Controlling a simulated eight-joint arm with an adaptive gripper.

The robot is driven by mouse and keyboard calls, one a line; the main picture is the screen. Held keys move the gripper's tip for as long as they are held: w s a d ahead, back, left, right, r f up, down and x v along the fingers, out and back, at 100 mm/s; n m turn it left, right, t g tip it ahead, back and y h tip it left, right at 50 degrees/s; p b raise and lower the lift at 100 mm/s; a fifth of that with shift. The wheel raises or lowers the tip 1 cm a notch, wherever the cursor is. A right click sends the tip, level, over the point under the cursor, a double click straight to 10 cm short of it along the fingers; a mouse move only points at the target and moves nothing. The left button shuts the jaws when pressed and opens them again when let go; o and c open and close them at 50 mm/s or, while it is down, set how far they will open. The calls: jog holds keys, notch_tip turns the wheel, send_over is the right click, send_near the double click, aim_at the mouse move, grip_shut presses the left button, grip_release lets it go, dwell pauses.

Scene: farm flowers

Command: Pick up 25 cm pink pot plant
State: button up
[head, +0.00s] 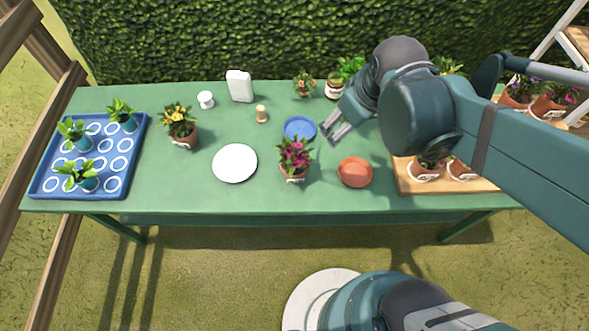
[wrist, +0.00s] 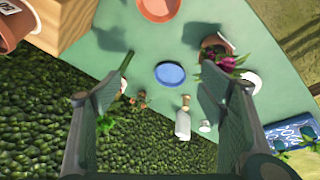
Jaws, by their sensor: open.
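A potted plant with pink-magenta flowers (head: 295,155) stands upright in a terracotta pot with a white label, near the middle of the green table. In the wrist view the pink plant (wrist: 224,60) is at the upper right, partly covered by my right finger. My gripper (head: 337,133) is open and empty, above the table to the right of and slightly behind the plant. In the wrist view its two fingers (wrist: 163,92) stand wide apart with nothing between them close up. More pots with pink or purple flowers (head: 522,90) stand at the right, some partly hidden by my arm.
A blue saucer (head: 300,128) lies just behind the plant, a terracotta saucer (head: 355,172) to its right and a white plate (head: 235,163) to its left. A blue tray (head: 50,185) is at the left.

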jog(key=w+a+f+n+g+p, duration=0.1)
jog(key=a+f+n+g, duration=0.1)
jog(key=a+f+n, duration=0.45)
jog(key=n+g+p, duration=0.1)
jog(key=n+g, duration=0.1)
jog(key=n, duration=0.3)
send_over(295, 167)
jog(key=shift+h, duration=0.4)
jog(key=f, duration=0.6)
jog(key=shift+w+a, duration=0.1)
jog(key=shift+w, duration=0.25)
jog(key=shift+f, duration=0.1)
jog(key=shift+f, duration=1.25)
jog(key=shift+s+f+b, duration=0.15)
jog(key=shift+f+b, duration=0.95)
jog(key=shift+f, duration=1.5)
